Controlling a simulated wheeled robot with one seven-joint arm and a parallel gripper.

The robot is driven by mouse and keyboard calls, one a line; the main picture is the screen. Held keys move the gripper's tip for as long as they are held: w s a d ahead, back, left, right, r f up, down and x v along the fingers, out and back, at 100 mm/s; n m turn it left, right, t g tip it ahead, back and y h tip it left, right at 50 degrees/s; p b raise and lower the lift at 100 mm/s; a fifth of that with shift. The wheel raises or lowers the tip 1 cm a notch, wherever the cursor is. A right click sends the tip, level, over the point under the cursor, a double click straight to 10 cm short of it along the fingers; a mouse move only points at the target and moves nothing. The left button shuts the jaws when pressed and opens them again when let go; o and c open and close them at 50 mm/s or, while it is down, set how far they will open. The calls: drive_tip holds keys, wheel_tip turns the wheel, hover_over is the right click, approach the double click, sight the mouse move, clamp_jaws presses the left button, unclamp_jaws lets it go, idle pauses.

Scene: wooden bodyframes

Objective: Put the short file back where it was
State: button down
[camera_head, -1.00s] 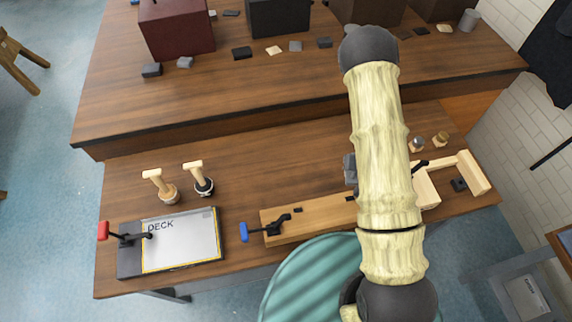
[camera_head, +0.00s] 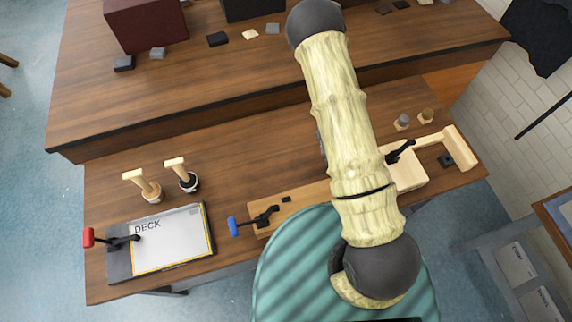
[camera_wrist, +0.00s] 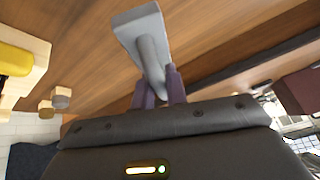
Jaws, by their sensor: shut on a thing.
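In the wrist view my gripper (camera_wrist: 158,82) is shut on a grey tool with a flat rectangular end and a rounded stem (camera_wrist: 140,30). It seems to be the short file, but I see no label. The file is held above the brown wooden bench, and I see no contact with it. In the head view my arm hides the gripper and the file; only a small grey edge shows beside the arm. No place for the file can be made out for certain.
A raised shelf (camera_head: 200,90) runs behind.

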drive_tip(key=shift+w+f+m+h, duration=0.3)
drive_tip(key=shift+w+m+h, duration=0.15)
drive_tip(key=shift+m, duration=0.45)
drive_tip(key=shift+w+a+m+h, duration=0.15)
drive_tip(key=shift+m+h, duration=0.4)
drive_tip(key=shift+m, duration=0.25)
drive_tip(key=s+a+m+g+h, duration=0.1)
drive_tip(key=s+a+m+h, duration=0.1)
drive_tip(key=a+m, duration=0.3)
drive_tip(key=s+a+m+g+h+b, duration=0.1)
drive_tip(key=s+a+m+g+h, duration=0.1)
drive_tip(key=a+m, duration=0.3)
drive_tip(key=a, duration=0.4)
drive_tip(key=shift+r+m+h, duration=0.3)
drive_tip(key=shift+a, duration=0.1)
drive_tip(key=shift+f+p, duration=0.8)
drive_tip(key=shift+f, duration=2.15)
